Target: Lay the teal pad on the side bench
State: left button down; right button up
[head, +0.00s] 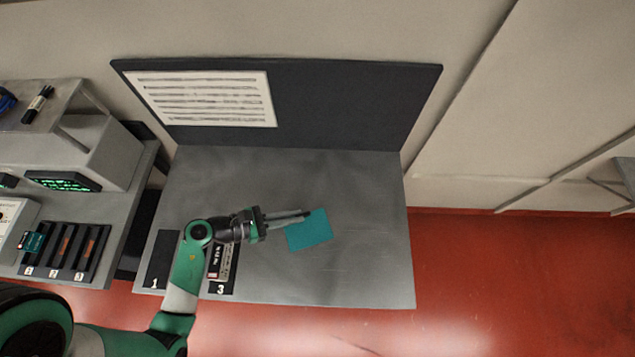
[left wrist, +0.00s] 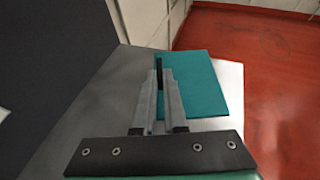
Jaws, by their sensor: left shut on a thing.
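The teal pad (head: 309,230) is a flat, roughly square sheet over the right half of the grey bench top (head: 365,270). My left gripper (head: 303,214) reaches in from the left and is shut on the pad near its upper left part. In the left wrist view the pad (left wrist: 200,85) extends to the right of my fingers (left wrist: 160,90), with a narrow dark piece between their tips. I cannot tell whether the pad touches the bench top or hangs slightly above it. My right gripper is not in view.
A dark backboard (head: 350,105) with a printed sheet (head: 205,98) stands behind the bench. Dark marked places 1 (head: 158,262) and 3 (head: 221,287) lie at the bench's left, with a small labelled block (head: 222,262) there. A cluttered grey bench (head: 118,205) stands further left.

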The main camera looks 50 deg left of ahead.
pick_arm(q)
jog(key=s+a+f+m+g+h+b, duration=0.35)
jog(key=s+f+b, duration=0.25)
jog(key=s+f, duration=0.6)
jog(key=b, duration=1.6)
send_over(306, 253)
jog(key=shift+m+t+h, duration=0.25)
jog(key=shift+m+t, duration=0.1)
jog(key=shift+m, duration=0.1)
jog(key=f, duration=0.9)
jog(key=shift+s+a, duration=0.35)
jog(key=shift+s, duration=0.05)
jog(key=shift+w+d+f, duration=0.1)
jog(key=shift+w, duration=0.15)
jog(key=shift+w+d+f, duration=0.1)
jog(key=shift+w+f, duration=0.05)
jog(key=shift+f, duration=0.2)
notch_tip(306, 253, down, 3)
jog(key=shift+f+b, duration=0.1)
jog(key=shift+b, duration=0.65)
jog(key=c, duration=1)
grip_release()
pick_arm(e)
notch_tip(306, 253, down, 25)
